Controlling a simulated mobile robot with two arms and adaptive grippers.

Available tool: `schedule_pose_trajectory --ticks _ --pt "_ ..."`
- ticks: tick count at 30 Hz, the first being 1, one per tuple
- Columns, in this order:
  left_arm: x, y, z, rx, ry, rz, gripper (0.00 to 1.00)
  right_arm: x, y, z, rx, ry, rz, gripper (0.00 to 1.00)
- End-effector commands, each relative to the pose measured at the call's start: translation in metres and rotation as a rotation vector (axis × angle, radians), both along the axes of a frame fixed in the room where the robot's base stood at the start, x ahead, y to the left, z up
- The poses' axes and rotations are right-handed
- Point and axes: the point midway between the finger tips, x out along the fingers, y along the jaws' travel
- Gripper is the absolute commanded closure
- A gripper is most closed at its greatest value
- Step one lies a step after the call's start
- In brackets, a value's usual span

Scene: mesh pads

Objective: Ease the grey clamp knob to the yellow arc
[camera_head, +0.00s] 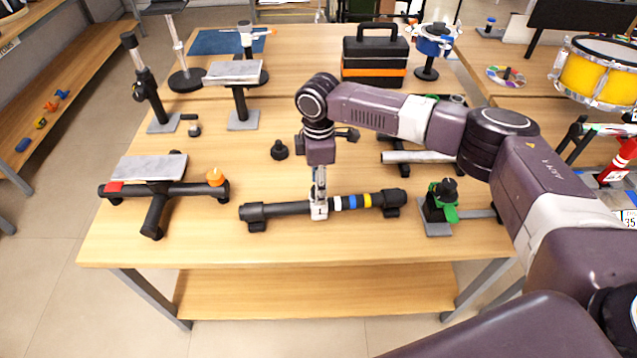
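A black bar (283,209) lies on low feet near the front middle of the table. White, blue and yellow bands circle its right half, and the yellow band (367,200) is the rightmost. My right gripper (319,190) points down at the bar's middle, left of the bands. A small pale grey piece (319,211) is on the bar right under my fingertips; I cannot tell whether it is the clamp knob or whether the fingers grip it. A small grey-ended knob (194,131) lies by the stand at the left. My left gripper is not in view.
A green-and-black clamp (441,205) stands close right of the bar. A black stand with a grey plate (150,167) and orange knob (215,177) is to the left. A black knob (279,150) stands behind the bar. A toolbox (375,58) is farther back. The front table strip is clear.

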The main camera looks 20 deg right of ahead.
Motion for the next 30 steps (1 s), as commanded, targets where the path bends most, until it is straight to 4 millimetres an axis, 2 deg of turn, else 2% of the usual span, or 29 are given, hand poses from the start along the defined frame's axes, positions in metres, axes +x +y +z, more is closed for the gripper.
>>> schedule_pose_trajectory --ticks 9,21,30 --pt "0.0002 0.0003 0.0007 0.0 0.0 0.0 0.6 -0.0001 0.0 -0.0048 0.0 -0.001 0.001 0.53" --pt "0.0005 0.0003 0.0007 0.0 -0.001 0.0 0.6 -0.0001 0.0002 -0.0044 0.0 -0.001 0.0 0.95" --pt "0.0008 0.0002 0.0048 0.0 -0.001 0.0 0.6 0.0001 0.0005 -0.003 0.001 -0.001 0.039 0.95"
